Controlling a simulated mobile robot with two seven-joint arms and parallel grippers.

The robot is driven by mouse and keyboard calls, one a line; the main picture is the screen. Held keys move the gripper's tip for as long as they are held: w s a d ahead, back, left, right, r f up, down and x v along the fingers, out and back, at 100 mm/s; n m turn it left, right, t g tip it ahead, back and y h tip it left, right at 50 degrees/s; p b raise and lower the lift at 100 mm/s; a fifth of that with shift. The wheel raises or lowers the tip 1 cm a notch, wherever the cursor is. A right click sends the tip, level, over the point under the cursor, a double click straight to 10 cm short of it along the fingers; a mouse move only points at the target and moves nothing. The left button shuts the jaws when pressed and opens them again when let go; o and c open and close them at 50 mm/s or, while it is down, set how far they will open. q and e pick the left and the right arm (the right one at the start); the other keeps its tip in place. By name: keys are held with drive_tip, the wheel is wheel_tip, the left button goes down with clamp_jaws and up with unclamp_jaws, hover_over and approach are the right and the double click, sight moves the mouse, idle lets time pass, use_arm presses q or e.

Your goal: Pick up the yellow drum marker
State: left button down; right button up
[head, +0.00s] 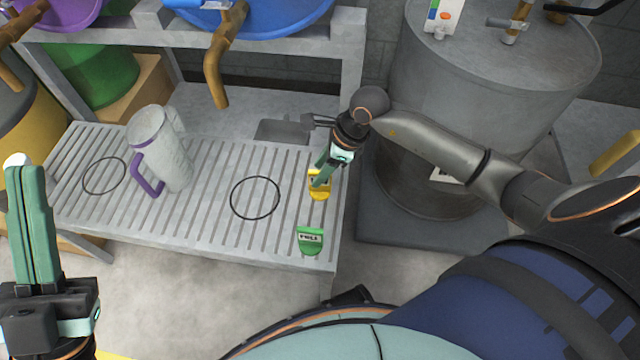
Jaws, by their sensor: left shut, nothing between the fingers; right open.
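The yellow drum marker (319,190) stands on the slatted grey bench (215,215) near its right end. My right gripper (322,180) is open and reaches down to the marker, its fingers covering part of it. I cannot tell whether the fingers touch it. A green marker (310,240) with a dark-lettered white label sits on the bench nearer the front edge. My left gripper (30,165) is shut and empty, pointing up at the left edge, in front of the bench.
A grey jug (165,150) with a purple handle stands on the bench, between two black rings (254,198) (104,176). A brass spout (216,75) hangs above the bench's back. A large grey drum (490,75) stands to the right, behind my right arm.

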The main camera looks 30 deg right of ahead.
sight(315, 190)
drive_tip(key=b+x, duration=0.1)
drive_tip(key=x, duration=0.3)
drive_tip(key=shift+d+f+b, duration=0.1)
drive_tip(key=shift+f+b, duration=0.25)
clamp_jaws()
